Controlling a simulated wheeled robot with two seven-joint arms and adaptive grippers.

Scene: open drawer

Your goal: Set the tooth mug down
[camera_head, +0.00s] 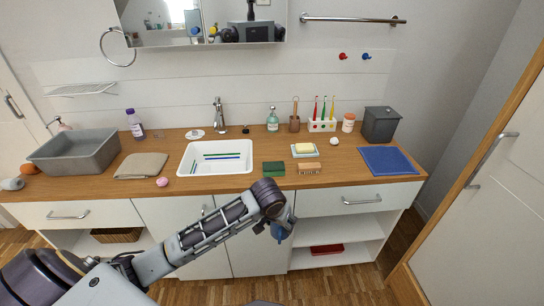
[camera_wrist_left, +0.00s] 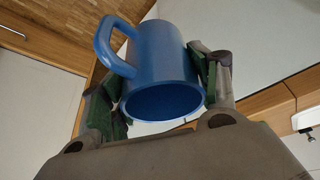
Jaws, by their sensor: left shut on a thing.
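The tooth mug (camera_wrist_left: 160,62) is plain blue with a loop handle. In the left wrist view it sits between the green-padded fingers of my left gripper (camera_wrist_left: 155,82), which is shut on its sides. Its open rim faces the wrist camera and its handle points to the upper left. In the head view my left gripper (camera_head: 277,228) is in front of the cabinet, below the counter's front edge in the picture. The mug's blue (camera_head: 286,221) shows there only partly, behind the fingers. My right gripper is not in view.
The wooden counter (camera_head: 230,185) holds a white basin (camera_head: 187,170), a green sponge (camera_head: 273,168), a brush (camera_head: 309,168), a soap dish (camera_head: 304,150), a toothbrush holder (camera_head: 322,126), a grey bin (camera_head: 381,124) and a flat blue cloth (camera_head: 388,160). Open shelves (camera_head: 345,228) lie below right.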

